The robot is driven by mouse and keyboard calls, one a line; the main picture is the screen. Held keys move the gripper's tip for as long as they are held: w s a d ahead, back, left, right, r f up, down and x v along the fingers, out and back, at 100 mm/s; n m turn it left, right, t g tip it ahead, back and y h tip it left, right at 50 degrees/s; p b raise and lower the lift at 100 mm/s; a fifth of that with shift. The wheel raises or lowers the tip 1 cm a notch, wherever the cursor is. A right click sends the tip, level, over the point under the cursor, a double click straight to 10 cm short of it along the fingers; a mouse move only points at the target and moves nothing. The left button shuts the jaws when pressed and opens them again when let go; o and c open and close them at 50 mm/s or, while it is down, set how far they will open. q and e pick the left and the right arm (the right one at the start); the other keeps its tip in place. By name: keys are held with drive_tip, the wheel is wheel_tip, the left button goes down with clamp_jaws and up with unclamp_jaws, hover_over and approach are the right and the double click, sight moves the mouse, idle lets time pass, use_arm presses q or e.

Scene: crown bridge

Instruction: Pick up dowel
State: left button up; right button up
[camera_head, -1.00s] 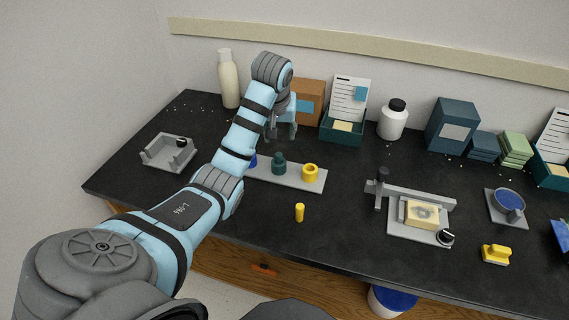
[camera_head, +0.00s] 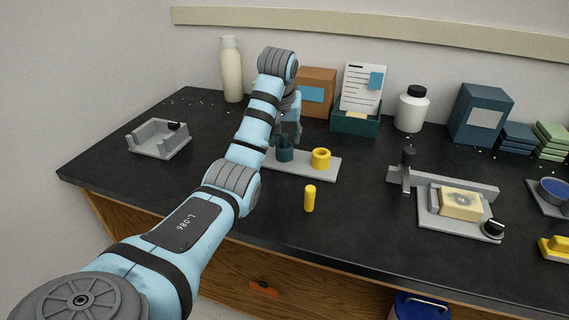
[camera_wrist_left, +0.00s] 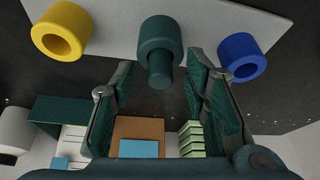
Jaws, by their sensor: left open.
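A dark green dowel (camera_wrist_left: 159,75) stands in a wider green ring (camera_wrist_left: 160,40) on a light grey plate (camera_wrist_left: 205,12). In the head view the green ring (camera_head: 285,155) is partly behind my gripper. My left gripper (camera_head: 287,138) is open and above the green piece. In the left wrist view its fingers (camera_wrist_left: 158,68) lie on either side of the dowel, with nothing gripped. A yellow dowel (camera_head: 310,198) stands upright on the dark bench in front of the plate. My right gripper is not in view.
A yellow ring (camera_head: 321,158) and a blue ring (camera_wrist_left: 239,57) flank the green one. A grey open fixture (camera_head: 160,140) is at left, a grey clamp fixture (camera_head: 440,210) at right. Behind stand a bottle (camera_head: 231,70), an orange-brown box (camera_head: 317,90) and a green tray (camera_head: 356,123).

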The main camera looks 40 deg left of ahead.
use_arm(q)
drive_tip(key=shift+r, duration=0.1)
drive_tip(key=shift+c, duration=0.3)
clamp_jaws()
